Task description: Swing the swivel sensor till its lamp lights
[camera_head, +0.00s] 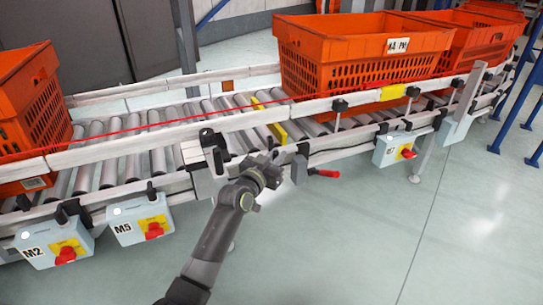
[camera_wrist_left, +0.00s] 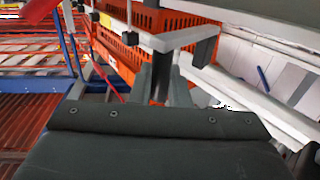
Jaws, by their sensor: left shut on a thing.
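My left gripper (camera_head: 266,172) reaches the near side rail of the roller conveyor. In the left wrist view my left gripper (camera_wrist_left: 160,88) is shut on a dark upright grip below a light grey bracket bar (camera_wrist_left: 182,38). I take this grip to be part of the swivel sensor, but the head view mostly hides it behind the gripper. Black fittings (camera_head: 214,146) stand on the rail just left of the gripper. No lit lamp can be made out on the held part. My right gripper is not in view.
Orange totes stand on the conveyor, a large one (camera_head: 362,62) behind and one (camera_head: 32,112) at left. A thin red line runs along the rail. A red handle (camera_head: 326,173) sticks out right of the gripper. Switch boxes (camera_head: 140,220) hang below the rail. The floor in front is clear.

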